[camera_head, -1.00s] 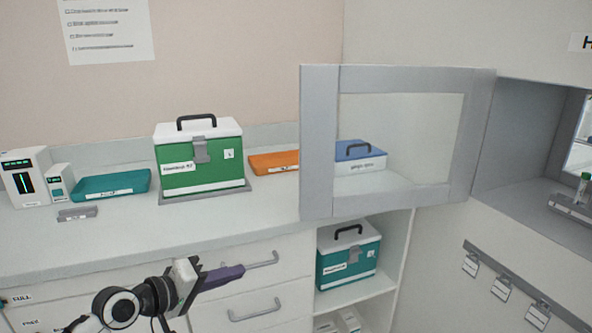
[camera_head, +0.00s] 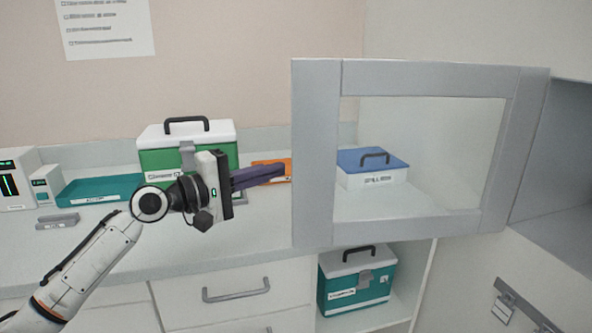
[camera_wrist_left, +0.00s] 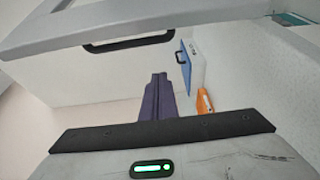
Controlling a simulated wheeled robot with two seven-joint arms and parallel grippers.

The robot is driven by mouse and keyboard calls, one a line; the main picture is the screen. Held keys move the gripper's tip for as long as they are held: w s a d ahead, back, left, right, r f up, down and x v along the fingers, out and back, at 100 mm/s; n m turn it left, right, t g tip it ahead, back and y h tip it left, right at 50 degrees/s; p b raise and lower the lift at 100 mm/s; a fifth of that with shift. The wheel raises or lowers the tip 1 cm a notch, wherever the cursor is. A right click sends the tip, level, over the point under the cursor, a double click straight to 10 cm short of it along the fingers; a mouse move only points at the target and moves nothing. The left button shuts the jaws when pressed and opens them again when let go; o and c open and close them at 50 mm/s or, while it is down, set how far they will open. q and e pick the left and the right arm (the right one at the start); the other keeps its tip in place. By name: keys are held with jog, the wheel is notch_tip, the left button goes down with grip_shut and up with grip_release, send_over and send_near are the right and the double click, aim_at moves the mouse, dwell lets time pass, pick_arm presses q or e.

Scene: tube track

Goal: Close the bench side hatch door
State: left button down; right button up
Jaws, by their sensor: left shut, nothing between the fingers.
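The hatch door (camera_head: 316,150) is a grey frame around a clear pane. It stands open, swung out over the bench from the hatch opening (camera_head: 570,170) at the right. My left gripper (camera_head: 283,173) has purple fingers, shut and empty. In the head view its tips are just left of the door's free edge; I cannot tell if they touch. In the left wrist view the shut fingers (camera_wrist_left: 157,85) point forward, and the grey door frame (camera_wrist_left: 110,20) crosses the top. My right gripper is not in view.
On the bench are a green case (camera_head: 155,160), a teal tray (camera_head: 100,187), an orange tray (camera_head: 285,163) and a blue-lidded box (camera_head: 372,178), seen through the pane. A teal case (camera_head: 355,290) sits on the shelf below. Drawer handles (camera_head: 236,290) stick out in front.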

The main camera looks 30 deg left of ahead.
aim_at(296, 174)
pick_arm(q)
jog(key=d, duration=0.1)
jog(key=w+d+p, duration=0.1)
jog(key=d, duration=0.1)
jog(key=w+d+p, duration=0.1)
jog(key=shift+d, duration=0.35)
dwell(0.3)
jog(key=shift+d, duration=0.1)
